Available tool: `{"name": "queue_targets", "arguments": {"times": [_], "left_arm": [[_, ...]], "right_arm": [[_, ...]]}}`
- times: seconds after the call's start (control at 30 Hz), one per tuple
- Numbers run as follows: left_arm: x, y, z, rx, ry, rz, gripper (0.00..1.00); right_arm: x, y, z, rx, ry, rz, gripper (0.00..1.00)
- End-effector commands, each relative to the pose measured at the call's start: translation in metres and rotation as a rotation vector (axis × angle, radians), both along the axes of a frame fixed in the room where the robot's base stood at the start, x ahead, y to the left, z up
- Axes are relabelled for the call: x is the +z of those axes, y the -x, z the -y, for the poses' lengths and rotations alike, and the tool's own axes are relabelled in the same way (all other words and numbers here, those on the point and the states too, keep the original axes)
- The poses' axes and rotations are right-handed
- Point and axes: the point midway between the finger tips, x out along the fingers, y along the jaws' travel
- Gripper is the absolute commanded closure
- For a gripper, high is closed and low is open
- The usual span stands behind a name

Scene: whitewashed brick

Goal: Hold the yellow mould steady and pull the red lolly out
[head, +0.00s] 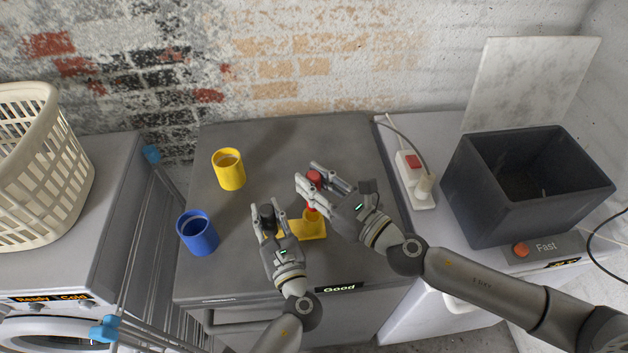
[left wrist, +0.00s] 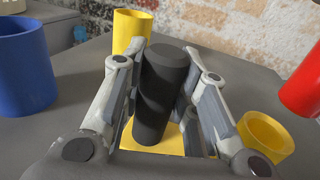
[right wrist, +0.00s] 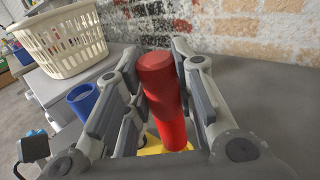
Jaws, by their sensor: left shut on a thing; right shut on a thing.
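The yellow mould (head: 312,232) rests on the grey top, a flat plate with a round yellow socket (left wrist: 265,135) and an upright black handle (left wrist: 162,95). My left gripper (head: 268,218) is shut on the black handle, which stands between its fingers. The red lolly (right wrist: 165,100) is a red cylinder held between the fingers of my right gripper (head: 318,188). In the left wrist view the lolly (left wrist: 304,85) hangs above and to the right of the socket, with its lower end apart from the rim. Fingers hide part of it in the head view.
A yellow cup (head: 229,172) and a blue cup (head: 198,236) stand left of the mould. A power strip (head: 415,180) and a dark open box (head: 480,195) are to the right. A cream basket (head: 60,190) and a drying rack are at far left.

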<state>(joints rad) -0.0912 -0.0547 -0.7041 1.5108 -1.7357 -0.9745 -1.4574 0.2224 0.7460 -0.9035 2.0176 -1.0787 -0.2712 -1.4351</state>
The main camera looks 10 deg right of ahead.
Motion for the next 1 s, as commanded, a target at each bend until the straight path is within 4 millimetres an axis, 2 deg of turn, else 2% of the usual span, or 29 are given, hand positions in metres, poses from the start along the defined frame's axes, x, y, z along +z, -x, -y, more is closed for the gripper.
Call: {"name": "queue_targets", "arguments": {"times": [0.1, 0.13, 0.3, 0.67, 1.0], "left_arm": [[0.0, 0.0, 0.0, 0.0, 0.0, -0.001, 1.0], [0.0, 0.0, 0.0, 0.0, 0.0, -0.001, 0.68], [0.0, 0.0, 0.0, 0.0, 0.0, -0.001, 0.47], [0.002, 0.0, 0.0, 0.0, 0.0, 0.0, 0.47], [0.028, 0.0, 0.0, 0.0, 0.0, 0.0, 0.47]], "right_arm": [[0.0, 0.0, 0.0, 0.0, -0.001, 0.001, 1.0], [0.0, 0.0, 0.0, 0.0, -0.001, 0.001, 1.0], [0.0, 0.0, 0.0, 0.0, -0.001, 0.001, 1.0], [0.002, 0.0, 0.0, 0.0, -0.001, 0.001, 1.0], [0.027, 0.0, 0.0, 0.0, -0.001, 0.001, 1.0]]}}
